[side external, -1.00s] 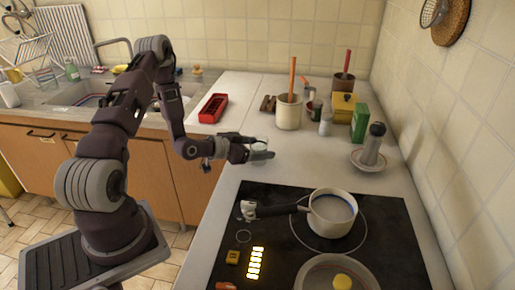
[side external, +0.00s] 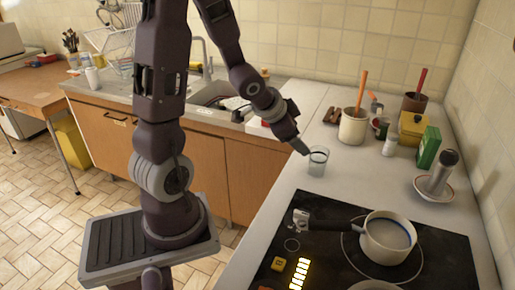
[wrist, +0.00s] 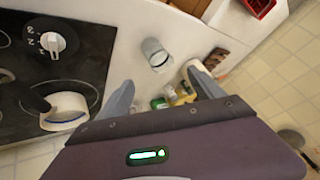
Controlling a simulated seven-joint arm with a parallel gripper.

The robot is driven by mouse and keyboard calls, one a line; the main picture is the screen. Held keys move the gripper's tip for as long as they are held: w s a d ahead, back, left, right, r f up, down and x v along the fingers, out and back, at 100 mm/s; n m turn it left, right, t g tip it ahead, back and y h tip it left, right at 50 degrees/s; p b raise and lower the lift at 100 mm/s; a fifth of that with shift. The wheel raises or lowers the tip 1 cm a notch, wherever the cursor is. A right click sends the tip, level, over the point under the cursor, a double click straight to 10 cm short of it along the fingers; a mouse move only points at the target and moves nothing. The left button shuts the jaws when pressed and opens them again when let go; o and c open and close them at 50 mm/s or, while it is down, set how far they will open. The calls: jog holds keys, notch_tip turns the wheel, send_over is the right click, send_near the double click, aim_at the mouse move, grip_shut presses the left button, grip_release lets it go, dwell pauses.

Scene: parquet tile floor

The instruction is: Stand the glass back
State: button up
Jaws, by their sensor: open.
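In the side view the gap between the fingers cannot be made out.
The black hob (side external: 340,250) in front carries a white saucepan (side external: 388,238) with its handle pointing left. A white pot (side external: 353,128) with a wooden utensil, a green box (side external: 427,148) and a pepper mill (side external: 441,172) on a saucer stand to the right. Counter around the glass is clear.

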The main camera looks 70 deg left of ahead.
jog(key=s+d+r+n+g+h, duration=0.1)
jog(key=s+d+r, duration=0.4)
jog(key=s+d, duration=0.3)
jog(key=s+d+r+n+g+h, duration=0.1)
jog(key=s+d+r, duration=0.5)
jog(key=s+d, duration=0.3)
jog(key=shift+s+d+r+h, duration=0.15)
jog(key=shift+s+h, duration=0.25)
jog(key=shift+s, duration=0.3)
